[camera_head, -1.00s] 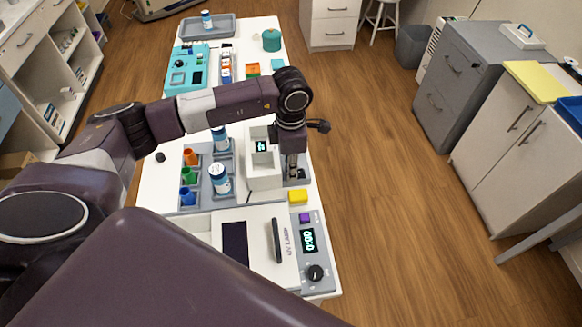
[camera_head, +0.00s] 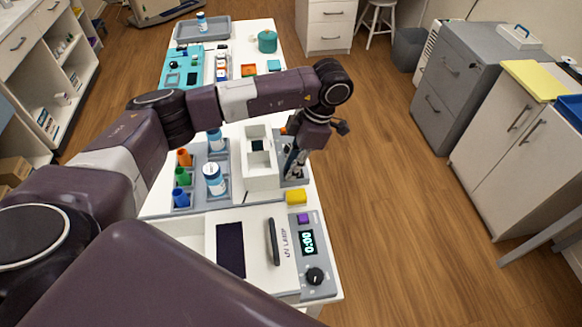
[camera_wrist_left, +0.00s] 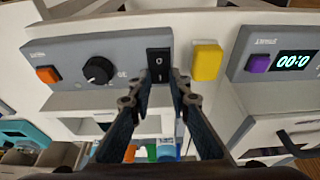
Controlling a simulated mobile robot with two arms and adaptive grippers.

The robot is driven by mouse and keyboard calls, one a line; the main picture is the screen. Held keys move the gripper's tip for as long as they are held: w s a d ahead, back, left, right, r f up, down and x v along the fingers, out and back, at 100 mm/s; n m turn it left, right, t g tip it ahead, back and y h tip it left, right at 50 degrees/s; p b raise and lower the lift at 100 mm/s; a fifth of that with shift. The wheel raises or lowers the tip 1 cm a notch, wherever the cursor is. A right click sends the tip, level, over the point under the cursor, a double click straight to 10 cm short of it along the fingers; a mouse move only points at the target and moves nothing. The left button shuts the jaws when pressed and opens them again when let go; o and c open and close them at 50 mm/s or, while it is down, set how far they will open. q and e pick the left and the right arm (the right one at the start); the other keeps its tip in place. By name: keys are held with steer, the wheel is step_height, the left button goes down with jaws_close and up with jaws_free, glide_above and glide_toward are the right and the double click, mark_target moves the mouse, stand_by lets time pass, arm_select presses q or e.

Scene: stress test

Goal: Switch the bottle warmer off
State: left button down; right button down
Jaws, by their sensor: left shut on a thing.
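The bottle warmer (camera_head: 262,172) is a white box with a grey control panel, in the middle of the table. In the head view the left gripper (camera_head: 291,174) points down beside the warmer's right side. My right gripper is not in view.
A yellow block (camera_head: 296,197) sits close to the gripper. A UV lamp unit (camera_head: 283,268) with a lit display stands in front. A rack with white-capped bottles (camera_head: 213,180) and coloured vials is to the left. Floor right of the table is clear.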

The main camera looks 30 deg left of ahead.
arm_select(q)
steer(key=c, duration=1.8)
jaws_free()
steer(key=v, duration=1.2)
